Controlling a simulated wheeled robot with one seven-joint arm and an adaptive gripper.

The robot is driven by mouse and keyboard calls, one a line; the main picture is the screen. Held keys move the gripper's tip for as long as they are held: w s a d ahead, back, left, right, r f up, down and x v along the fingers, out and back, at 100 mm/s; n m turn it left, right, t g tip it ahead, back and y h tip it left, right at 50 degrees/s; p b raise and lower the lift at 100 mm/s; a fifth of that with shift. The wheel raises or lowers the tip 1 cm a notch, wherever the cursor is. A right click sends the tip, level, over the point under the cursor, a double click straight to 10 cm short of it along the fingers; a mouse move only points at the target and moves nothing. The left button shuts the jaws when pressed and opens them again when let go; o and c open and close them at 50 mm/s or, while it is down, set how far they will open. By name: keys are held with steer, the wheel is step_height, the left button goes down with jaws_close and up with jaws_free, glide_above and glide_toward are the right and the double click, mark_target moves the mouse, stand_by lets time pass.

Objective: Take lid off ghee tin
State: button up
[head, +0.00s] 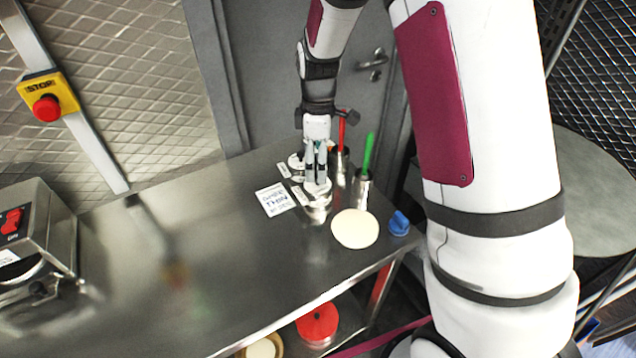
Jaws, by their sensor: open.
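A small metal tin (317,214) stands near the far right part of the steel counter, with a pale round lid (322,188) at its top. My gripper (317,181) points down over this lid, with its fingers at or just above it; I cannot tell whether they touch. The jaws are open. Another tin with a pale top (295,160) stands just behind, partly hidden by my gripper. Small white labels lie beside both tins; their writing is too small to read, so I cannot tell which tin holds ghee.
Metal holders with a green-handled tool (368,153) and a red-handled tool (341,133) stand close on the right. A pale disc (355,229), a blue object (399,223) and a printed card (275,199) lie nearby. The counter's left middle (220,250) is clear.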

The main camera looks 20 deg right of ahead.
steer(key=f, duration=0.2)
steer(key=f+p, duration=0.1)
steer(key=f, duration=0.2)
steer(key=shift+s+a, duration=0.15)
steer(key=shift+s, duration=0.05)
steer(key=shift+w+f, duration=0.1)
steer(key=shift+f, duration=0.4)
steer(key=c, duration=1.3)
